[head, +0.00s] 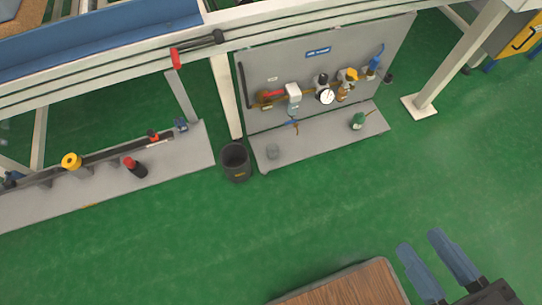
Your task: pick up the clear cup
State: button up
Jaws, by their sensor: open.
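A small, pale see-through cylinder that looks like the clear cup (272,152) stands on the left part of the grey ledge (320,147) below an upright grey panel. It is small and faint in the head view. My gripper (421,242) shows at the bottom right, its two blue fingers spread apart with only green floor seen between them. It is open and empty, well apart from the cup, to the right of it and lower in the picture.
A dark bin (236,162) stands just left of the ledge. The grey panel (290,68) carries a gauge and valves; a green item (358,121) sits on the ledge. A wooden-topped surface (350,287) is at the bottom. Green floor (300,220) between is clear.

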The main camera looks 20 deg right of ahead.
aim_at(272, 148)
jog(key=i+l+u, duration=0.85)
jog(key=l, duration=0.25)
jog(key=i+l+u, duration=0.3)
jog(key=l, duration=0.15)
